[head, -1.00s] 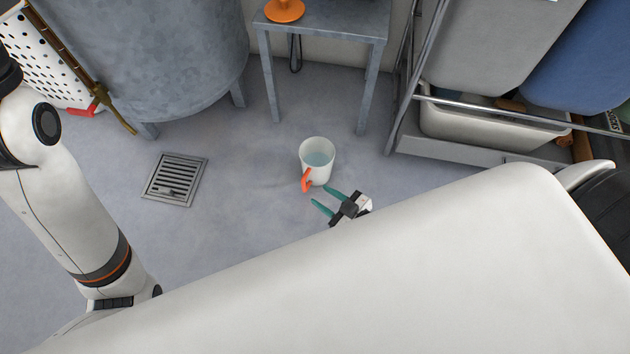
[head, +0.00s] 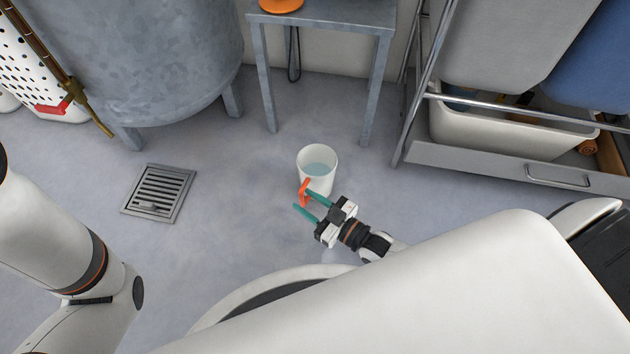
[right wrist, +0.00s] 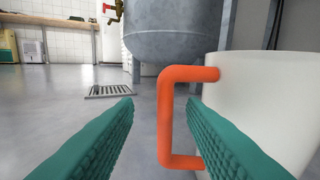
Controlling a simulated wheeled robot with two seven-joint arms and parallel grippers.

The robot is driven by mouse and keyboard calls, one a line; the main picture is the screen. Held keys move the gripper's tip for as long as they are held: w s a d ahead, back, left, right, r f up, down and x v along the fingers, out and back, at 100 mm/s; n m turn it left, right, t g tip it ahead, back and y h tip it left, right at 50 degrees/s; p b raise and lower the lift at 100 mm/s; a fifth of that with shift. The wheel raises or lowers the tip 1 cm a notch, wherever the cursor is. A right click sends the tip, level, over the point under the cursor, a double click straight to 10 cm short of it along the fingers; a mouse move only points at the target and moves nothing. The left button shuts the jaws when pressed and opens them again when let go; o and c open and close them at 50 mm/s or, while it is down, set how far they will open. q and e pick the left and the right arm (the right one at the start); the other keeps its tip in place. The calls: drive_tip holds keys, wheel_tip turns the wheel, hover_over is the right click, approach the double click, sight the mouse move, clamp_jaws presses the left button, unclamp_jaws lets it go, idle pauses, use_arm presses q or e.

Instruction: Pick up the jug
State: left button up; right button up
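In the right wrist view the orange handle (right wrist: 165,118) lies between the fingers, nearer the right one, and the white jug wall (right wrist: 262,105) fills the right side. I cannot tell whether a finger touches the handle. In the head view my left arm comes in at the left, but its gripper is out of view.
A floor drain (head: 158,193) lies left of the jug. A grey metal table (head: 322,22) stands behind it, and a large metal tank (head: 140,60) behind left. A metal rack (head: 480,165) with bins stands at the right. The floor around the jug is clear.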

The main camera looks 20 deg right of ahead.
drive_tip(key=b+x, duration=0.2)
drive_tip(key=x, duration=0.1)
drive_tip(key=shift+w+f+b, duration=0.2)
drive_tip(key=shift+w+b, duration=0.15)
drive_tip(key=shift+b, duration=0.05)
drive_tip(key=shift+w+a+r, duration=0.2)
drive_tip(key=shift+w, duration=0.15)
clamp_jaws()
